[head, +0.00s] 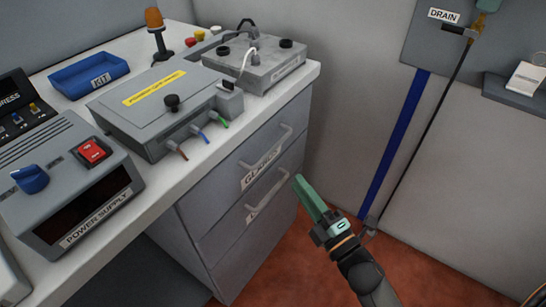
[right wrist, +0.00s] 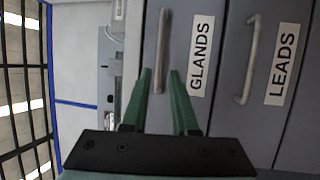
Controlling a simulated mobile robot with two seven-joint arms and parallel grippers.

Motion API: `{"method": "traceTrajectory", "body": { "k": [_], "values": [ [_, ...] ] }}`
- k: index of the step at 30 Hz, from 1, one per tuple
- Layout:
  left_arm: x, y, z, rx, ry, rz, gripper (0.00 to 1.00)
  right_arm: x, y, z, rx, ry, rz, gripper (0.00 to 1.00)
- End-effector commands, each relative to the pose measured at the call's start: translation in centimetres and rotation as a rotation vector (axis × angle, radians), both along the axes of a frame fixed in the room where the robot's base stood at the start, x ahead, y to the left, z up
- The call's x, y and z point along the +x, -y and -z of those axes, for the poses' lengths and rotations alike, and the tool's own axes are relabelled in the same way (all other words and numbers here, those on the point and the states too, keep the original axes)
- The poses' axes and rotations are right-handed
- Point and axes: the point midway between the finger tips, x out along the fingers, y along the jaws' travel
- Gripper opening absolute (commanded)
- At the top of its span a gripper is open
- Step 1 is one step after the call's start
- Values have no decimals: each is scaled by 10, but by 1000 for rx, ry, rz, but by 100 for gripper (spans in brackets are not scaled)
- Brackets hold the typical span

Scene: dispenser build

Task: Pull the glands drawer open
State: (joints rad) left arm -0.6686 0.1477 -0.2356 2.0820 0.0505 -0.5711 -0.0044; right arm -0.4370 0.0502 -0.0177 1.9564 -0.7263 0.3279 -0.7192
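The glands drawer (head: 250,150) is the upper drawer under the counter, with a grey bar handle (head: 268,152) and a GLANDS label. It looks closed. In the right wrist view its handle (right wrist: 163,50) stands upright beside the label (right wrist: 202,52). My right gripper (head: 299,180) is in front of the drawers, right of the handles in the head view. In the right wrist view its green fingers (right wrist: 159,72) are apart and empty, with the handle ahead, in line with the gap between them. My left gripper is not in view.
The leads drawer (right wrist: 290,40) with its own handle (right wrist: 248,60) is below the glands drawer. The counter above holds a power supply (head: 75,180), a grey box (head: 150,95) and a blue kit tray (head: 90,75). Red floor (head: 420,270) lies open right of the drawers.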

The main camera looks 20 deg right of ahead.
Motion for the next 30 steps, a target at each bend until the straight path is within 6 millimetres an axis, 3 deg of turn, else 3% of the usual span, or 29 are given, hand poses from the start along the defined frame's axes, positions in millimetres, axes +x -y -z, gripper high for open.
{"method": "traceTrajectory", "body": {
  "k": [18, 24, 30],
  "values": [
    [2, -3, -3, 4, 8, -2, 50, 94, -25, -20, 2, 0, 0, 27],
    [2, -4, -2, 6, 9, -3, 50, 111, -30, -22, 3, -2, -1, 27],
    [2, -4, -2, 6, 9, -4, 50, 116, -31, -22, 3, -3, 0, 27]
  ]
}}
